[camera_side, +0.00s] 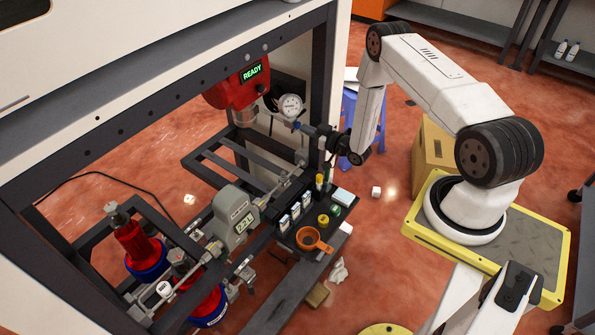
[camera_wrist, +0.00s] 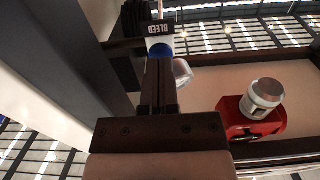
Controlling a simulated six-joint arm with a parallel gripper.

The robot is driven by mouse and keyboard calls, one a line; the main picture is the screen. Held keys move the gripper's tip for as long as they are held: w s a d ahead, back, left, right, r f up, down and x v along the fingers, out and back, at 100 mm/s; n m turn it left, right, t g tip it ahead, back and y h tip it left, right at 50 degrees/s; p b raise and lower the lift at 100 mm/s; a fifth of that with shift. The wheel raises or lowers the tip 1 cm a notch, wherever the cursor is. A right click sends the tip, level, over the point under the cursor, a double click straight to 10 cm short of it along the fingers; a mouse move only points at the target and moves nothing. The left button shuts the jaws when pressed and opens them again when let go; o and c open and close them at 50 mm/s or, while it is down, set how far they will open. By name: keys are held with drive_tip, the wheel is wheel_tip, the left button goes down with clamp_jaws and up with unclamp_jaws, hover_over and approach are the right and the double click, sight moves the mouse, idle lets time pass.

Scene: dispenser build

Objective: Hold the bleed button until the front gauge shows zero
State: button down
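The bleed button (camera_wrist: 160,50) is a round blue button below a black BLEED label (camera_wrist: 160,30) in the wrist view. My gripper (camera_wrist: 160,62) has its two dark fingers together, with nothing seen between them, and the tips line up with the button's lower edge. I cannot tell whether they touch or press it. In the side view my gripper (camera_side: 303,127) reaches left to a small blue spot beside the front gauge. The front gauge (camera_side: 291,106) has a round white dial; its needle reading is too small to make out.
A red unit (camera_side: 236,88) shows READY on a green display (camera_side: 252,73). A grey meter (camera_side: 236,217) reads about 2.2 L. A dark frame post (camera_side: 328,80) stands close to my gripper.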

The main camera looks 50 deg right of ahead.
drive_tip(key=shift+w, duration=0.5)
idle(2.9)
drive_tip(key=shift+s, duration=0.1)
idle(3.5)
drive_tip(key=shift+s, duration=0.75)
